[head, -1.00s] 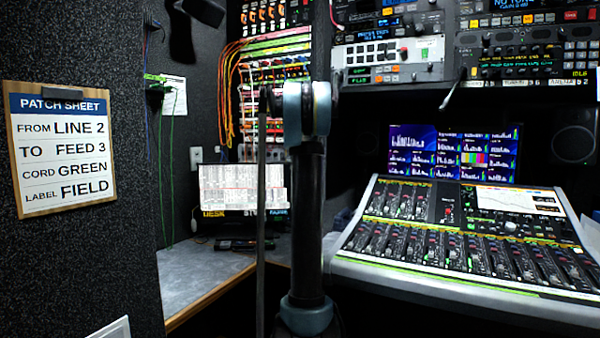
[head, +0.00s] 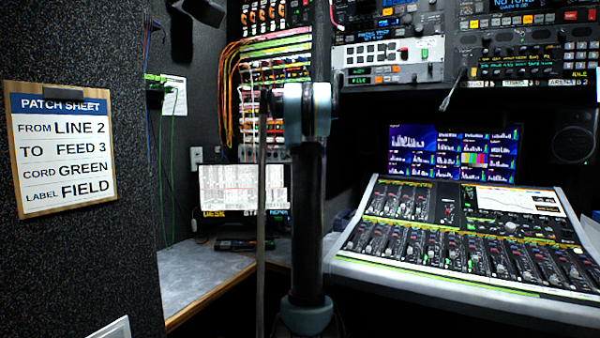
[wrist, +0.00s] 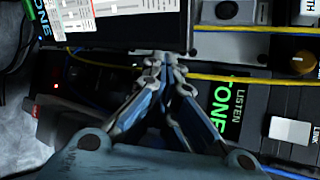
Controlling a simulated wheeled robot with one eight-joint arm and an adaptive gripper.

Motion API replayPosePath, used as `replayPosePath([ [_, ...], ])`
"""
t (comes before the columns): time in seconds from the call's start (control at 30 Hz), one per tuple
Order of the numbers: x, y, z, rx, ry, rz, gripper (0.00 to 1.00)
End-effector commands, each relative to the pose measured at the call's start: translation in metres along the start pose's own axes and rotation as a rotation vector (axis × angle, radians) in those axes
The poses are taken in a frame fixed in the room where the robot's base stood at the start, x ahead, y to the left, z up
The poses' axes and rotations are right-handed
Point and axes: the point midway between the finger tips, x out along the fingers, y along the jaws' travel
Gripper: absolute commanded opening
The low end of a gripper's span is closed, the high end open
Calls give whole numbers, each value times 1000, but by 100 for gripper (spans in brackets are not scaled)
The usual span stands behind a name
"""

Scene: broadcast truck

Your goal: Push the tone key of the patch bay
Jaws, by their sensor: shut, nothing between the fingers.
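The patch bay (head: 275,72) stands at the back in the head view, with coloured cords hanging at its left; my arm covers part of it. In the wrist view a black panel carries a green TONE label (wrist: 222,108) beside a smaller LISTEN label. A pale key (wrist: 290,130) lies to the right of these labels; I cannot tell whether it is the tone key. My gripper (wrist: 166,62) is shut and empty, its tips left of the TONE label. I cannot tell whether they touch anything. In the head view the gripper is hidden.
A yellow cable (wrist: 225,79) crosses close by the fingertips. A monitor (wrist: 125,22) is just beyond them in the wrist view. In the head view a mixing console (head: 450,245) fills the right, and a grey desk (head: 195,275) has free room at the left.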

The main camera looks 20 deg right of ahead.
Motion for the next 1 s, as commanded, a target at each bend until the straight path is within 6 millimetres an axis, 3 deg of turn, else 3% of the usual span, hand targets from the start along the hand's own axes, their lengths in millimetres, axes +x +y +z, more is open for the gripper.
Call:
replayPosePath([
  [1.0,9,-11,-17,3,13,-10,0],
])
